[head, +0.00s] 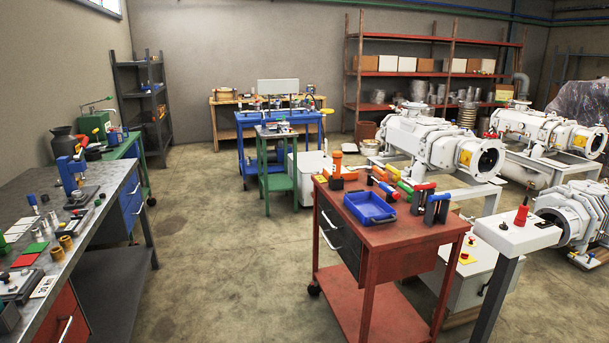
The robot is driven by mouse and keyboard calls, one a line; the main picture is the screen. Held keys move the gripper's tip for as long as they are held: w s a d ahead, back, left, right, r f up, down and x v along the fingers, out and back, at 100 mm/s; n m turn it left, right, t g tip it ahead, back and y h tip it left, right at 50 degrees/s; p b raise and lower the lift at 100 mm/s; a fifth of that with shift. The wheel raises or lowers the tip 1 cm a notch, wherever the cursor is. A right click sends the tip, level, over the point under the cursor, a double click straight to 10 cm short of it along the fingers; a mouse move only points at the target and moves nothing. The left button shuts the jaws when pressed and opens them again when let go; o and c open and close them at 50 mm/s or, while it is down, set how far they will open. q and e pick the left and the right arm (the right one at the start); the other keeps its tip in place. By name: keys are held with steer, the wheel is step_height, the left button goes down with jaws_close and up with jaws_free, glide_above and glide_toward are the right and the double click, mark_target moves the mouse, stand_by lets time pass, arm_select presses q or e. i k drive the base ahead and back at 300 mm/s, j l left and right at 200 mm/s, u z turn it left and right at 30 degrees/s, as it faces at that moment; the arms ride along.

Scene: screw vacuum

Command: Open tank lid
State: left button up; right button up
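No tank lid can be made out for certain in the head view. A white box (309,174) with a flat top stands on the floor behind the green stand, partly hidden by it. Another white cabinet (472,281), with red and yellow parts on top, stands behind the red cart and is partly hidden. I cannot tell whether either is the tank. Neither of my grippers shows in this view.
A red tool cart (405,235) with a blue tray (369,208) stands right of centre. White vacuum machines (425,140) fill the right. A steel workbench (100,215) runs along the left. A green stand (277,160) is farther back. The middle floor is clear.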

mark_target(311, 166)
steer(key=i+j+u, duration=0.3)
steer(key=i, duration=0.55)
steer(key=i+u, duration=0.35)
steer(key=i, duration=2.4)
steer(key=i+z, duration=0.15)
steer(key=i, duration=0.8)
steer(key=i+j+z, duration=0.1)
steer(key=i, duration=0.85)
